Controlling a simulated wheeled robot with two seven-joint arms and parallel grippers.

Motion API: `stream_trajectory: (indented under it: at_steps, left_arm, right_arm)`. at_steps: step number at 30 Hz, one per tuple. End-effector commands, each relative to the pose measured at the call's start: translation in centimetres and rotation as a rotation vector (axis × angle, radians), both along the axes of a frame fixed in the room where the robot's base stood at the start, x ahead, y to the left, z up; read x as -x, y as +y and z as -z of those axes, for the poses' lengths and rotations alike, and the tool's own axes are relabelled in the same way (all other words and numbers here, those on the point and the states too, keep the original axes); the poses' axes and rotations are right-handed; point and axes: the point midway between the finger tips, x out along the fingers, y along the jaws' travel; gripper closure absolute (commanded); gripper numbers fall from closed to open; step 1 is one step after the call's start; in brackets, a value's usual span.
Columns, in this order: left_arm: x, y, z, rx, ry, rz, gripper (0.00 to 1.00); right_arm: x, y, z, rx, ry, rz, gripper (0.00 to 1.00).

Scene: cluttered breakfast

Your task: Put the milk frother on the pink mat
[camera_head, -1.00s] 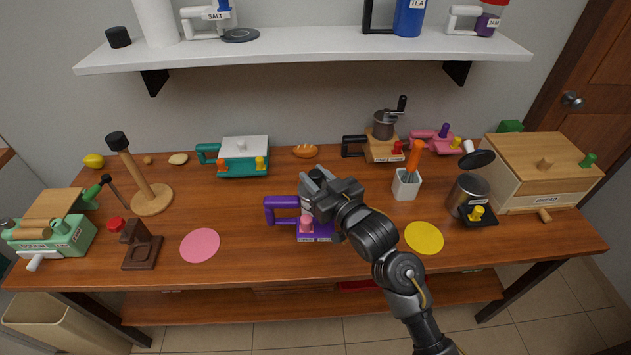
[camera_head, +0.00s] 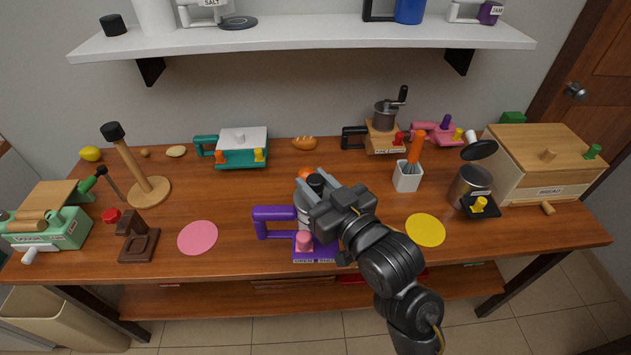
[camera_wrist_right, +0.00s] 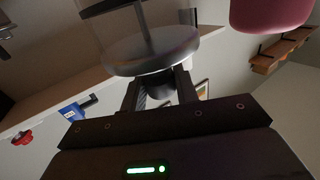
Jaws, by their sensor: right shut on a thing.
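The round pink mat (camera_head: 198,238) lies flat and bare on the front left of the table. At the front middle stands a purple appliance with a side handle (camera_head: 273,222), a silver body (camera_head: 304,212), a pink knob and a label too small to read; it appears to be the frother. My right gripper (camera_head: 316,187) is at its top, partly hiding it. In the right wrist view the fingers (camera_wrist_right: 160,92) are shut on a black knob (camera_wrist_right: 158,87) above a grey disc (camera_wrist_right: 152,50) with a thin rod beyond. My left gripper is not in view.
A brown stand (camera_head: 137,240) is left of the pink mat. A yellow mat (camera_head: 425,230) lies right of my right arm, near a metal canister (camera_head: 471,185) and white utensil holder (camera_head: 407,177). The table between the pink mat and the purple appliance is clear.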

Motion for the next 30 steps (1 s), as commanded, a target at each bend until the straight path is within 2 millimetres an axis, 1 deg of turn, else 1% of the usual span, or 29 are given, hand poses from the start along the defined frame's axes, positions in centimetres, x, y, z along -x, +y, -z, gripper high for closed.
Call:
stream_trajectory:
  at_steps: [4,6,11,14,17,20,23,26,29,30]
  left_arm:
    - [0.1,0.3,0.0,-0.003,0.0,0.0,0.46]
    - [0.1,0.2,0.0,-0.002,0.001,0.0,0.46]
    - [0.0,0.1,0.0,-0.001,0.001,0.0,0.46]
    - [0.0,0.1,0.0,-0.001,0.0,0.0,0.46]
    - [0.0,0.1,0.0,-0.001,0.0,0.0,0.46]
    - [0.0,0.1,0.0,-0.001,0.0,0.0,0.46]
    - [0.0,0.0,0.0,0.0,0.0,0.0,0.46]
    - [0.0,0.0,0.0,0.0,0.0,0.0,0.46]
    - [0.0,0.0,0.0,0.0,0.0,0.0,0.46]
    - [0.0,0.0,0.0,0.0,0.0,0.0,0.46]
  right_arm:
    - [-0.1,0.0,-0.3,-0.001,-0.004,0.0,1.0]
    - [-0.3,0.0,-0.9,0.0,-0.004,0.0,1.0]
    - [-0.9,0.3,-3.1,-0.001,-0.01,-0.005,1.0]
    - [-1.2,0.9,-4.7,0.0,-0.009,-0.019,1.0]
    - [-1.7,2.1,-5.9,0.001,-0.008,-0.041,1.0]
    - [-2.3,3.7,-6.9,0.001,-0.006,-0.071,1.0]
    - [-3.0,5.9,-8.0,0.001,-0.006,-0.108,1.0]
    - [-3.7,8.4,-8.8,0.0,-0.005,-0.151,1.0]
    - [-4.3,11.3,-9.5,-0.001,-0.003,-0.202,1.0]
    - [-4.5,12.6,-9.8,0.001,-0.003,-0.224,1.0]
